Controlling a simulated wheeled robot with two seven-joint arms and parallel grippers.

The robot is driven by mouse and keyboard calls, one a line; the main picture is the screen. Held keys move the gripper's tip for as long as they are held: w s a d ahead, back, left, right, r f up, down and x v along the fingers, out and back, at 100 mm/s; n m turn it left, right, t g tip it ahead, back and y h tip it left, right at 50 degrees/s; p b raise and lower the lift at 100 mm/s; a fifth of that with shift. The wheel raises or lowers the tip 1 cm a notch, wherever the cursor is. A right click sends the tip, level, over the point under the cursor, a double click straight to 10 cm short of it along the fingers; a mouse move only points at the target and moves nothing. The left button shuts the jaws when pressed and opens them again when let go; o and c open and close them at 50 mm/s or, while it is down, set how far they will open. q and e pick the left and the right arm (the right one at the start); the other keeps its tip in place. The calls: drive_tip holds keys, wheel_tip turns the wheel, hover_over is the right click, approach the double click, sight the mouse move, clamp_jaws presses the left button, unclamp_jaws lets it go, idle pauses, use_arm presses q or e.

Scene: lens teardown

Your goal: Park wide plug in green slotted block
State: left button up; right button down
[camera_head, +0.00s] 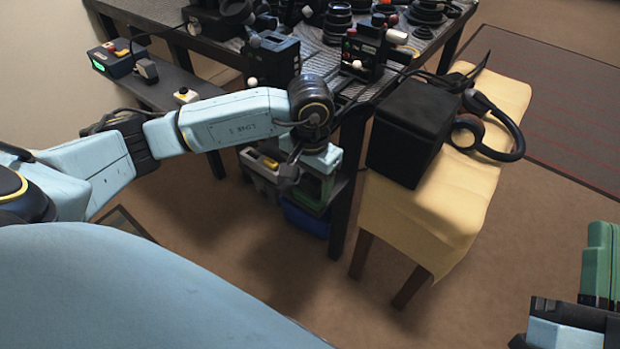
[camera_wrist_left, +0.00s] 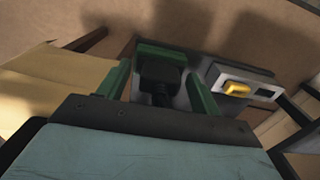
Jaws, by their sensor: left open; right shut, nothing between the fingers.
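My left gripper (camera_head: 287,178) reaches down beside the table leg, above the blocks on the low shelf. In the left wrist view, its two green fingers (camera_wrist_left: 158,85) stand open. A black plug-like body (camera_wrist_left: 160,74) lies between them; I cannot tell whether they touch it. A green edge (camera_wrist_left: 165,48) just beyond it looks like the green slotted block, which shows in the head view (camera_head: 313,187). I cannot tell whether the black plug sits in its slot or above it. My right gripper (camera_head: 600,245) is at the lower right, shut and empty.
A grey block (camera_head: 262,182) with a yellow piece (camera_wrist_left: 238,89) stands beside the green block. A blue bin (camera_head: 306,218) is below. A yellow-covered bench (camera_head: 430,225) with a black box (camera_head: 405,130) and headphones (camera_head: 505,130) stands right. The table's leg (camera_head: 347,180) is close to my left gripper.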

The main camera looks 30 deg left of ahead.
use_arm(q)
wheel_tip(320, 180, up, 13)
drive_tip(key=p, duration=0.5)
drive_tip(key=shift+r, duration=0.2)
drive_tip(key=shift+d, duration=0.1)
